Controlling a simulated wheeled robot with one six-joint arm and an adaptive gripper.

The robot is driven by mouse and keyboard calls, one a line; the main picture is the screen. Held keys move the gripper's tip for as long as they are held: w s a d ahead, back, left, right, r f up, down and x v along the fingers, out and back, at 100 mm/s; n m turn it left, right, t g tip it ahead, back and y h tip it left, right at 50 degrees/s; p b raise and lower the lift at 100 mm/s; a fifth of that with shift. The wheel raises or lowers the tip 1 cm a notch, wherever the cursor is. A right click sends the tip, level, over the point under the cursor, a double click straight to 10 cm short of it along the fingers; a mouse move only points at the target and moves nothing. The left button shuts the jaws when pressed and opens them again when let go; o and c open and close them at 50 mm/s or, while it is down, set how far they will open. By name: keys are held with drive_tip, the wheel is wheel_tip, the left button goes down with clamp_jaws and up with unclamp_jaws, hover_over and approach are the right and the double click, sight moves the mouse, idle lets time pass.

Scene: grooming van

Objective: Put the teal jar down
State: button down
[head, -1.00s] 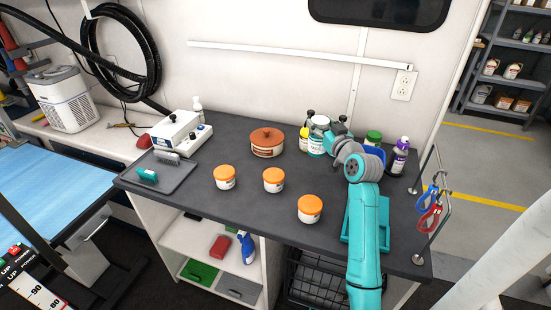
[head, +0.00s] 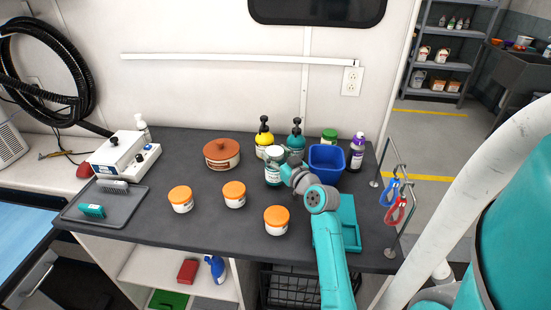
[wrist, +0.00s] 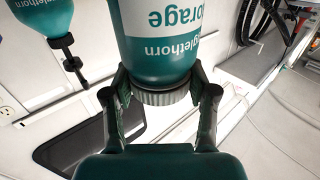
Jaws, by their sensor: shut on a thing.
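The teal jar (head: 272,175) has a white label and a pale lid. It is upright at the back of the dark counter (head: 170,222), in front of a yellow pump bottle (head: 264,142). My gripper (head: 286,172) is at the jar's right side in the head view. In the wrist view my gripper (wrist: 163,97) is shut on the teal jar (wrist: 158,50), its fingers on either side near the ridged grey lid. I cannot tell whether the jar's base touches the counter.
A teal pump bottle (head: 296,141) and a blue bin (head: 326,158) stand close behind and right. A teal tray (head: 347,212) lies right. Bare counter shows between the orange-lidded jars and the teal jar.

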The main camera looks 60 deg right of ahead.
drive_tip(key=shift+f, duration=0.6)
drive_tip(key=shift+f, duration=0.1)
drive_tip(key=shift+c, duration=1.7)
unclamp_jaws()
drive_tip(key=shift+s, duration=0.15)
drive_tip(key=v, duration=0.7)
drive_tip(key=shift+s+a, duration=0.1)
